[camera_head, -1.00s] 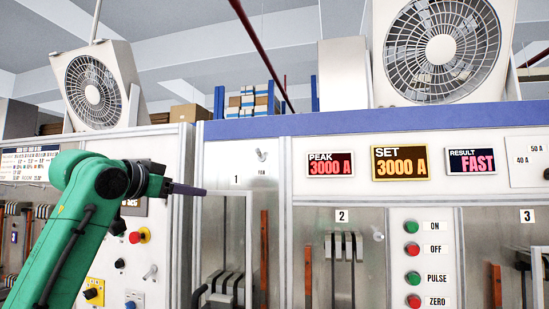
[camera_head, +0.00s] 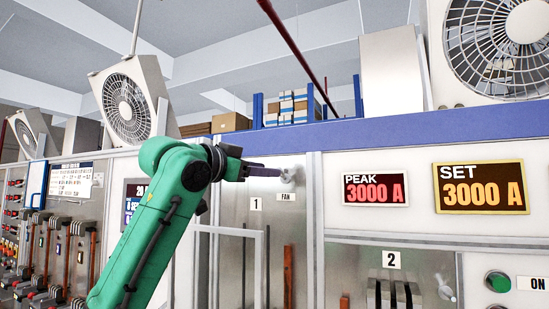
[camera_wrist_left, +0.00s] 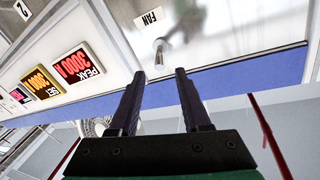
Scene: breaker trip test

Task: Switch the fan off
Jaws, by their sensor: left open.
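The fan switch (camera_head: 289,175) is a small metal toggle on the grey panel, above the FAN label (camera_head: 286,196). My left gripper (camera_head: 276,172) reaches it from the left, its fingertips close to the switch in the head view. In the left wrist view the gripper (camera_wrist_left: 158,74) is open and empty, with its two dark fingers apart. The toggle (camera_wrist_left: 160,50) shows just beyond the fingertips, roughly between them in the picture. I cannot tell whether a finger touches it. Fans (camera_head: 125,108) (camera_head: 503,42) stand on top of the cabinets. My right gripper is not in view.
The blue cabinet edge (camera_head: 400,130) runs just above the switch. Red PEAK (camera_head: 375,189) and amber SET (camera_head: 482,187) displays are to the right. A light frame (camera_head: 230,231) stands out below at bay 1.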

